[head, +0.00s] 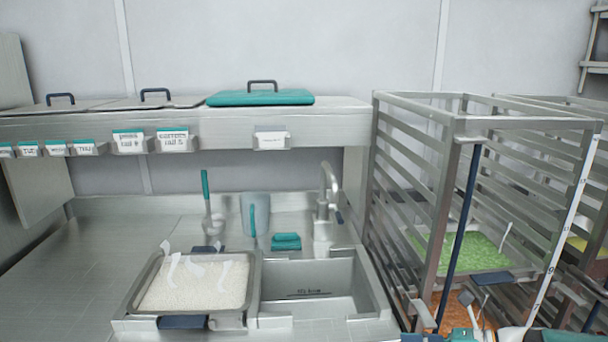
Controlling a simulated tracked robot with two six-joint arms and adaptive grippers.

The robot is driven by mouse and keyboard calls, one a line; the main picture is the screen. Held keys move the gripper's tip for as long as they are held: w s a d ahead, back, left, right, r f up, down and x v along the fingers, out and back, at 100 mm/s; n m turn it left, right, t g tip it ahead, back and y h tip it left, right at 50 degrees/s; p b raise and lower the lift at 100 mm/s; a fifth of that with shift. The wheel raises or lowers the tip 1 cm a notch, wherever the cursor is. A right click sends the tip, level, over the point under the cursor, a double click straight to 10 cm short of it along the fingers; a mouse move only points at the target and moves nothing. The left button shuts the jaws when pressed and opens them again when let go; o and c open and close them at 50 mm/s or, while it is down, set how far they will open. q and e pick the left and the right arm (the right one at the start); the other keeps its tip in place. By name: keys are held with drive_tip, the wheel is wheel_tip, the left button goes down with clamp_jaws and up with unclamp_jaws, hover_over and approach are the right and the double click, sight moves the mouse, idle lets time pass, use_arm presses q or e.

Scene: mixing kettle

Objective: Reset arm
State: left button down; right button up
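My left gripper is not in this view. At the bottom right edge, teal and white shapes that look like part of my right arm show, cut off by the frame. Small dark and pale parts (477,305) stand up just above them, in front of an orange-filled tray (452,312); they may be my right gripper, but I cannot tell whether it is open or shut. No object is clearly held.
A tray of white grains (205,290) with white scoops sits left of the sink basin (318,287). The tap (328,190) stands behind it. A metal rack (448,190) on the right holds a green-filled tray (470,252). The left counter (75,275) is clear.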

drive_tip(key=s+a+f+n+g+h, duration=0.15)
drive_tip(key=s+a+f+g, duration=0.35)
drive_tip(key=f, duration=0.6)
drive_tip(key=s+a+f+n+g+h, duration=0.35)
drive_tip(key=s+f+n+h, duration=0.35)
drive_tip(key=s+f+n, duration=1.35)
drive_tip(key=n+t, duration=0.2)
drive_tip(key=w+n+t, duration=0.1)
drive_tip(key=shift+a+f+t+h, duration=0.15)
drive_tip(key=shift+f+t+h, duration=0.1)
drive_tip(key=shift+f+h, duration=0.15)
